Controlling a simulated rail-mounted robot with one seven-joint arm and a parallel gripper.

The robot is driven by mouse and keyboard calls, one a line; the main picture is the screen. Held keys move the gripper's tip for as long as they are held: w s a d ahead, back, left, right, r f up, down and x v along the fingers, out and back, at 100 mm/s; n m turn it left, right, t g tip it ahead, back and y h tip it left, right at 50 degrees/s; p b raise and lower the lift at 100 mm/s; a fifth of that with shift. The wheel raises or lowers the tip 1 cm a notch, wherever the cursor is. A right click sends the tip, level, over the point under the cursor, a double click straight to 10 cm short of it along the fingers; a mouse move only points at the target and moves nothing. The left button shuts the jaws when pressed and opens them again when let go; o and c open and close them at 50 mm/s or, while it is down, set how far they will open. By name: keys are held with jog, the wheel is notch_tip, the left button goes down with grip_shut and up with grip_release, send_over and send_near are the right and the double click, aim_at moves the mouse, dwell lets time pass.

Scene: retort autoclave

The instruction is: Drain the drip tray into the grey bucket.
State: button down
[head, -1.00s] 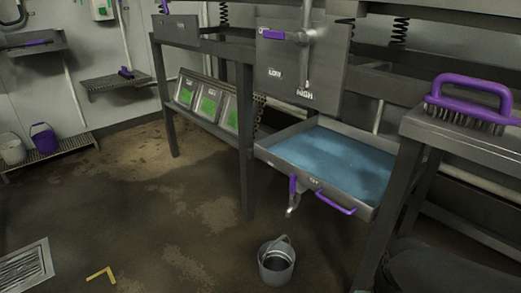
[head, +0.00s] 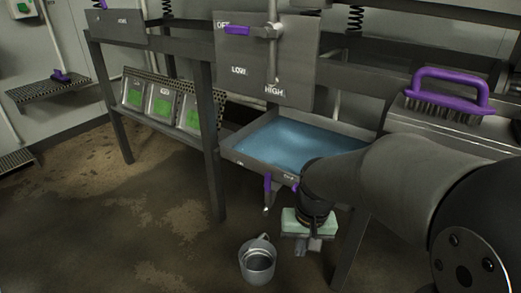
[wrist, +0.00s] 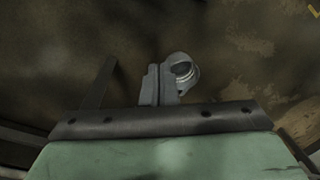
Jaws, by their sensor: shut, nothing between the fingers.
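The drip tray (head: 243,162) sits low in the metal frame in the head view and holds blue liquid. A purple valve lever (head: 267,183) hangs at its front edge, above a small spout (head: 266,209). The grey bucket (head: 257,265) stands on the floor below, slightly left of the spout, with its bail raised. My gripper (head: 309,249) is shut and empty, pointing down, right of the bucket and below the tray's front. In the wrist view the closed fingers (wrist: 155,84) show beside the bucket (wrist: 184,76). My arm hides the tray's front right part.
A purple-handled brush (head: 450,93) lies on a bench at the right. A panel with a purple lever (head: 237,30) hangs above the tray. Frame legs (head: 213,150) stand left and right of the tray. Pouches with green labels (head: 160,105) lean at the left. The floor left of the bucket is clear.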

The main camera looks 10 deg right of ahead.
jog(key=w+d+m+t+y+p, duration=0.1)
jog(key=w+d+m+p, duration=0.1)
jog(key=w, duration=1.2)
jog(key=w+d+r+m+t+y+p, duration=0.1)
jog(key=w+d+m+p, duration=0.2)
jog(key=w, duration=1)
jog(key=shift+w+d+m+t+p, duration=0.3)
jog(key=shift+w+d+m+t, duration=0.1)
jog(key=shift+d+m, duration=0.25)
jog(key=shift+a, duration=0.1)
jog(key=b, duration=0.5)
send_over(268, 190)
jog(key=s+d, duration=0.1)
jog(key=d, duration=0.2)
jog(key=shift+f, duration=4.6)
jog(key=shift+s+a, duration=0.1)
jog(key=shift+a+r+p, duration=0.1)
jog(key=shift+r+p, duration=0.05)
jog(key=shift+p, duration=0.45)
jog(key=shift+w+a+r+g+p, duration=0.15)
jog(key=shift+w+g+p, duration=0.15)
jog(key=shift+p, duration=0.25)
